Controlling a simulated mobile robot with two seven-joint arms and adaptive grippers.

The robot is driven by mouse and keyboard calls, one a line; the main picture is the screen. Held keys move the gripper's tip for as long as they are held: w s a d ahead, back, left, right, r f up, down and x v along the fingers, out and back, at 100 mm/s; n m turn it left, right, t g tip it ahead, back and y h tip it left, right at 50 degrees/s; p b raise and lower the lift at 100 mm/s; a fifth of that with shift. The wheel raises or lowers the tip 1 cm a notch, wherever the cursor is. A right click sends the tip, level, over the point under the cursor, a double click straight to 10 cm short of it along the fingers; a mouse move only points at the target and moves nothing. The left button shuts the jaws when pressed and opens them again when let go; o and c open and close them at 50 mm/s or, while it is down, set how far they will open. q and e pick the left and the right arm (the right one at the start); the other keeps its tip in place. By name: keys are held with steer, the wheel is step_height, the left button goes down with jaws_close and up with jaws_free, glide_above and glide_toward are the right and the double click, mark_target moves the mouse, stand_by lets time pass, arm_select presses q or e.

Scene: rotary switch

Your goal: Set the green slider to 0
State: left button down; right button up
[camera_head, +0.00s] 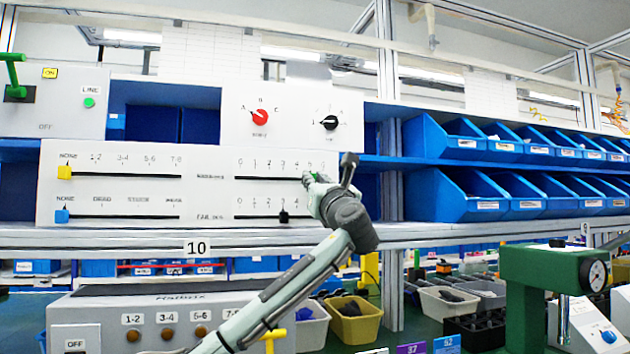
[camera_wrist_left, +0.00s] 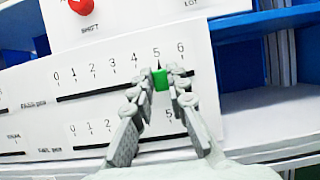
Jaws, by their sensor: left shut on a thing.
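The green slider (camera_wrist_left: 159,79) sits on the upper right slot of the white panel, just under the 5 mark in the left wrist view. That slot's scale runs from 0 at the left to 6 at the right. My left gripper (camera_wrist_left: 163,76) is shut on the green slider, with one finger on each side of it. In the head view my left gripper (camera_head: 309,178) reaches the right end of the upper slot (camera_head: 265,178) and hides most of the slider. My right gripper is not in view.
A black slider (camera_head: 284,216) sits on the slot below. Yellow (camera_head: 65,173) and blue (camera_head: 62,216) sliders are on the panel's left. Red (camera_head: 259,117) and black (camera_head: 330,122) knobs are above. The upper slot left of the green slider is clear.

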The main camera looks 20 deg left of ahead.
arm_select(q)
steer(key=s+a, duration=0.1)
steer(key=a, duration=0.1)
steer(key=s+a, duration=0.2)
steer(key=a, duration=0.1)
steer(key=s+a, duration=0.2)
steer(key=a, duration=0.1)
steer(key=shift+s, duration=0.2)
steer(key=s+a, duration=0.1)
steer(key=a, duration=0.1)
steer(key=s+a+p, duration=0.1)
steer(key=a, duration=0.1)
steer(key=shift+s, duration=0.3)
steer(key=shift+s+a, duration=0.35)
steer(key=shift+a, duration=0.1)
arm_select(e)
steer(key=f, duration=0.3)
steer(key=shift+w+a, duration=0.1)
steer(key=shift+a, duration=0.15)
arm_select(q)
steer(key=shift+a+f, duration=0.1)
